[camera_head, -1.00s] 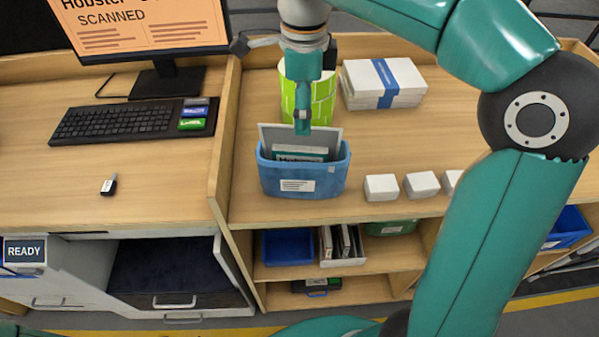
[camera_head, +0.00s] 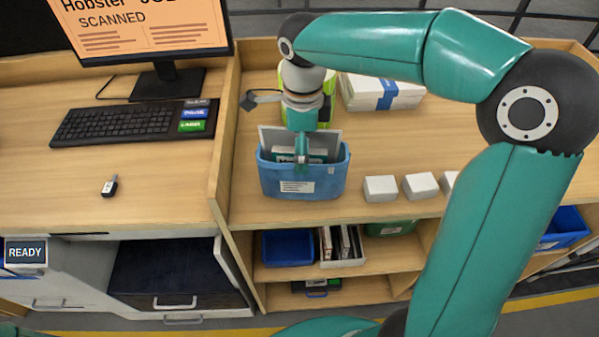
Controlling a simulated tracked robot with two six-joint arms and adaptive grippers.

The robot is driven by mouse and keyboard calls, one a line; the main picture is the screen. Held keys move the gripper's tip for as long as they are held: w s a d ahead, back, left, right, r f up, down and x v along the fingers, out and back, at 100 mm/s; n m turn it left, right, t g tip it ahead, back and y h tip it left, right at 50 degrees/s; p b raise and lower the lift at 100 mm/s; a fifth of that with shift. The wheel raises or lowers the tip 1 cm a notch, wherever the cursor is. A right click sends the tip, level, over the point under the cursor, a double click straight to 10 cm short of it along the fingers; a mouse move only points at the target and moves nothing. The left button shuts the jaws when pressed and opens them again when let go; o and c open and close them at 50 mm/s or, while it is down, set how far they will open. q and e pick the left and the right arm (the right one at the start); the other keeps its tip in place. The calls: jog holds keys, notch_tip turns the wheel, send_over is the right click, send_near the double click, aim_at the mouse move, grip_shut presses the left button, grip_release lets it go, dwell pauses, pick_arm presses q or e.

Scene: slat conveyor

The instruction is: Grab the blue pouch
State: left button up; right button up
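The blue pouch (camera_head: 272,183) stands upright on the wooden counter, with a white label on its front and papers or cards (camera_head: 270,136) sticking out of its top. My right gripper (camera_head: 302,165) points down at the pouch's front rim, near its middle. Its fingertips are small and overlap the rim, so I cannot tell whether they are open or shut, or whether they touch the pouch. My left gripper is not in view.
A yellow-green container (camera_head: 323,85) stands behind the pouch, partly hidden by my arm. A white stack with a blue band (camera_head: 370,92) is at the back. Small white boxes (camera_head: 381,188) sit to the right. A wooden divider (camera_head: 225,150) rises to the left.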

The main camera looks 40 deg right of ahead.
jog(key=shift+c, duration=0.3)
jog(key=c, duration=1.5)
jog(key=shift+r, duration=0.2)
